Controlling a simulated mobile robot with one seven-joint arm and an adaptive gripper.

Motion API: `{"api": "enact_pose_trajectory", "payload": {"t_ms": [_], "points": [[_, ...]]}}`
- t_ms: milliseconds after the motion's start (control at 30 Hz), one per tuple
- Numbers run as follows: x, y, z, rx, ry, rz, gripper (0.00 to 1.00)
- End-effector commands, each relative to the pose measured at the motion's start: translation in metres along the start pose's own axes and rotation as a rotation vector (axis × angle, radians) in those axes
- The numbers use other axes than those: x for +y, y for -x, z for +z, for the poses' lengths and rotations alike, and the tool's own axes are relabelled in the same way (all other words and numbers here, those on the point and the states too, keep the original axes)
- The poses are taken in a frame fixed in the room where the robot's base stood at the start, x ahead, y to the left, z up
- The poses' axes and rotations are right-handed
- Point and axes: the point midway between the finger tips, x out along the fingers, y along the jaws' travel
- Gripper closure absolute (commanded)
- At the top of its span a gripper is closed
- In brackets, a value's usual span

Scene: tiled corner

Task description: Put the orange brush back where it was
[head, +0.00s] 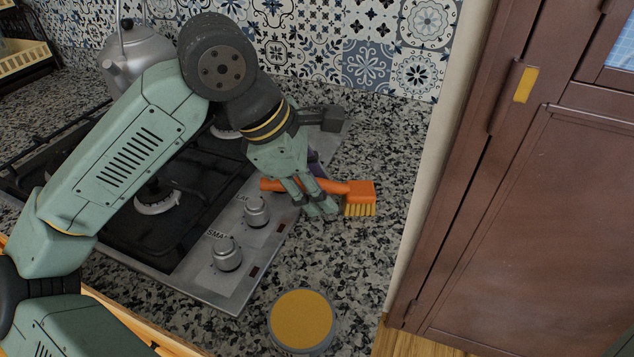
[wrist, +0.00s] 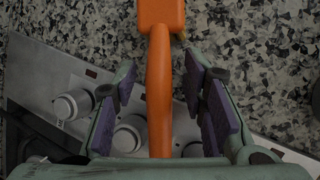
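The orange brush (head: 361,190) has yellow bristles facing down at the granite counter, right of the hob. Its handle points left towards the hob edge, partly hidden behind my gripper's fingers. My gripper (head: 318,207) is over the handle, pointing down. In the wrist view the orange handle (wrist: 160,90) runs between the two purple-padded fingers of my gripper (wrist: 162,95), with a visible gap on each side. The gripper is open and around the handle, not clamped on it. The brush head (wrist: 161,14) is at the top of that view. I cannot tell exactly what the handle rests on.
A black and steel gas hob (head: 190,250) with knobs lies left of the brush. A kettle (head: 138,55) stands at the back left. A round yellow disc with a grey rim (head: 302,320) is on the front counter. A brown cabinet (head: 530,220) stands to the right. Patterned tiles (head: 365,60) cover the back wall.

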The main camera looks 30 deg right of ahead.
Motion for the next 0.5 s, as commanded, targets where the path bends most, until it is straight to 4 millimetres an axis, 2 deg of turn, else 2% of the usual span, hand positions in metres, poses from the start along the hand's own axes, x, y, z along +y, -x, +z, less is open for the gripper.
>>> {"api": "enact_pose_trajectory", "payload": {"t_ms": [300, 367, 500], "points": [[0.001, 0.005, 0.000, 0.001, 0.001, 0.001, 0.61], [0.001, 0.012, 0.000, 0.002, 0.002, 0.003, 0.61], [0.001, 0.040, 0.000, 0.002, 0.002, 0.004, 0.61]]}}
